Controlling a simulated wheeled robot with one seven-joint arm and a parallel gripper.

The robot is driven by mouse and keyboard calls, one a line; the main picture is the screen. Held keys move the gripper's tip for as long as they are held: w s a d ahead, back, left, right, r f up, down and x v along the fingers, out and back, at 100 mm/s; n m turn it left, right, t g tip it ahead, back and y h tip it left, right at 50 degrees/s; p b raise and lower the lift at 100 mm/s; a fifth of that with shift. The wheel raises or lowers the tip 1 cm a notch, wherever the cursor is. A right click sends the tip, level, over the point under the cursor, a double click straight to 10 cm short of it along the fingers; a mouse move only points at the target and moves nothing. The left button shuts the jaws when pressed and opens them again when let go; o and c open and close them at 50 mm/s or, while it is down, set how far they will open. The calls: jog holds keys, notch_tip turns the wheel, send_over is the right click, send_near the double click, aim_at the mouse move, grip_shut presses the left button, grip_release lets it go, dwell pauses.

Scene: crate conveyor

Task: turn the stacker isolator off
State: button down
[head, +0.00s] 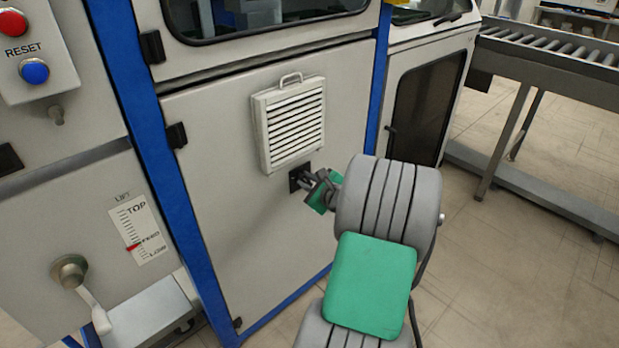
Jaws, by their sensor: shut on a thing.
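The stacker isolator (295,181) shows as a small dark plate on the grey cabinet door, just below a white louvred vent. My gripper (306,181) is at it, with the jaws shut on its handle. The handle is mostly hidden by the jaws and my wrist, so I cannot tell which way it points. My arm reaches in from the lower right.
The louvred vent (291,122) sits right above the gripper. On the left are a red button (12,22), a blue reset button (35,71) and a lift crank (83,290). A roller conveyor (550,50) stands at the right. Floor at the lower right is clear.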

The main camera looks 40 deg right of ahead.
jog(key=n+t+h+b, duration=0.1)
jog(key=n+b, duration=0.2)
jog(key=b, duration=0.1)
jog(key=f+n+t+h+b, duration=0.1)
jog(key=n+b, duration=0.2)
jog(key=b, duration=0.1)
jog(key=a+f+n+h+b, duration=0.1)
jog(key=n+b, duration=0.1)
jog(key=b, duration=0.1)
jog(key=shift+a+f+n+t+h+b, duration=0.1)
jog(key=shift+f+n+t+h+b, duration=0.05)
jog(key=shift+n+t+h+b, duration=0.2)
dwell(0.3)
jog(key=c, duration=1.3)
grip_release()
jog(key=shift+c, duration=0.2)
